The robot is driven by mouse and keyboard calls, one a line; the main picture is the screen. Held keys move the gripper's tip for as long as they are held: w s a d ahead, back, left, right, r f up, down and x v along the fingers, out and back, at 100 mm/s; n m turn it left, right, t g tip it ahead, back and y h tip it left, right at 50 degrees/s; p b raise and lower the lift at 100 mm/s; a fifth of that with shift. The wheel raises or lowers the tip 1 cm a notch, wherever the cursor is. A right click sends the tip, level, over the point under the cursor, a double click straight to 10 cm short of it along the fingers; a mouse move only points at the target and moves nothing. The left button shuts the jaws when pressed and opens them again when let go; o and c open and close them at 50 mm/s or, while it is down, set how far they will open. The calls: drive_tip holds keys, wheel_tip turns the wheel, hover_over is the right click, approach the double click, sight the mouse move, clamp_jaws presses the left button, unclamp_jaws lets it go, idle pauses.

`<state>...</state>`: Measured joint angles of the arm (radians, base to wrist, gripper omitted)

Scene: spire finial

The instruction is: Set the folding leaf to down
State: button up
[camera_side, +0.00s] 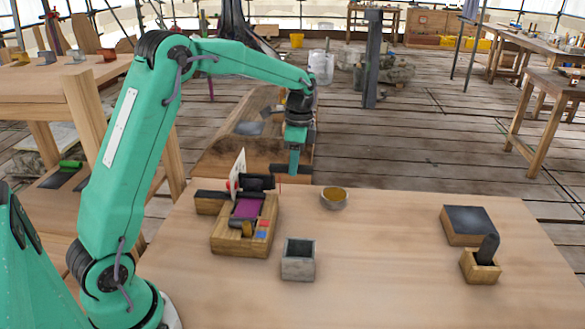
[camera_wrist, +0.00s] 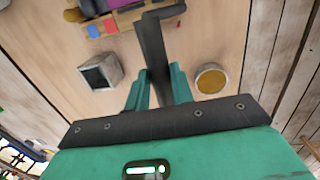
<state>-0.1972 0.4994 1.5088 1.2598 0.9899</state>
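A thin pale upright plate (camera_side: 238,172), which looks like the folding leaf, stands at the back left of a wooden block fixture (camera_side: 230,238). The fixture has a purple panel (camera_side: 247,208) and also shows at the top of the wrist view (camera_wrist: 122,18). My gripper (camera_side: 293,170) is above the table's back edge, right of the leaf and apart from it. In the wrist view, my gripper's green fingers (camera_wrist: 158,72) are on either side of a black T-shaped bar (camera_wrist: 153,42) and appear shut on it. The bar's crosspiece points toward the fixture. The leaf is not clear in the wrist view.
A grey open box (camera_side: 298,262) stands right of the fixture. A round tin with yellowish contents (camera_side: 334,198) is behind it. A dark-topped wooden block (camera_side: 468,223) and a wooden holder with a dark piece (camera_side: 480,265) stand at right. The middle right table is clear.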

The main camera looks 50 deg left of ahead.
clamp_jaws()
drive_tip(key=shift+w+a, duration=0.1)
